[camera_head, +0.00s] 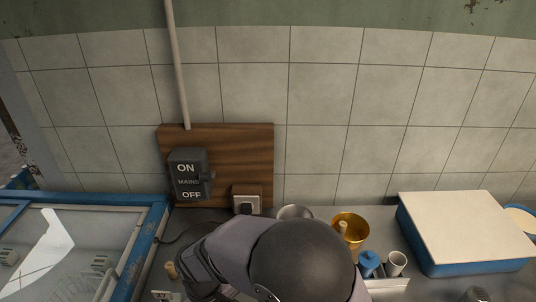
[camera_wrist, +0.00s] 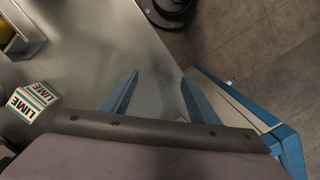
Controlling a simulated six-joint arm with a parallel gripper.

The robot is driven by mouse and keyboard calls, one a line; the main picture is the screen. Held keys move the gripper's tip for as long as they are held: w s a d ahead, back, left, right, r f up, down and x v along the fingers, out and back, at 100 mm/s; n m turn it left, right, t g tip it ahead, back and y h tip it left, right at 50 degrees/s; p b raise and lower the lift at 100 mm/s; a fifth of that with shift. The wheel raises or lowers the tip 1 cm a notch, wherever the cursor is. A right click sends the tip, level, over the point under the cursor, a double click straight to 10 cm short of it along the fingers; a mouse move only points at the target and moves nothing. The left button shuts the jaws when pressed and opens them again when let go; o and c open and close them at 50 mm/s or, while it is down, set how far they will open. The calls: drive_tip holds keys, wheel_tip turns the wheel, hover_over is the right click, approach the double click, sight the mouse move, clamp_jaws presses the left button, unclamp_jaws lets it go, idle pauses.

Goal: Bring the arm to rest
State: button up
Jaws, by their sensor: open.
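My gripper (camera_wrist: 157,95) shows in the wrist view with its two blue fingers spread apart and nothing between them. Bare grey metal worktop (camera_wrist: 85,45) and its edge lie beyond the fingers. In the head view my dark rounded arm links fill the bottom middle, and the gripper's fingers are hidden there.
Boxes marked LIME (camera_wrist: 33,100) stand left of the fingers. A blue-framed glass-topped case (camera_head: 155,225) is at left. A brass pot (camera_head: 351,222), a blue bottle (camera_head: 369,263), a white cup (camera_head: 396,263) and a blue box with a pale lid (camera_head: 465,228) are right of my arm.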

drive_tip(key=s+d+r+m+g, duration=0.1)
drive_tip(key=s+d+m, duration=0.2)
drive_tip(key=d, duration=0.6)
drive_tip(key=s+d+r+m, duration=0.1)
drive_tip(key=s+d+m, duration=0.1)
drive_tip(key=d, duration=0.8)
drive_tip(key=w+d+r+m+t, duration=0.1)
drive_tip(key=w+d+r+m, duration=0.2)
drive_tip(key=d, duration=0.4)
drive_tip(key=shift+d+m+t+y, duration=0.3)
drive_tip(key=shift+m+y, duration=0.1)
drive_tip(key=shift+m, duration=0.3)
drive_tip(key=shift+r, duration=0.1)
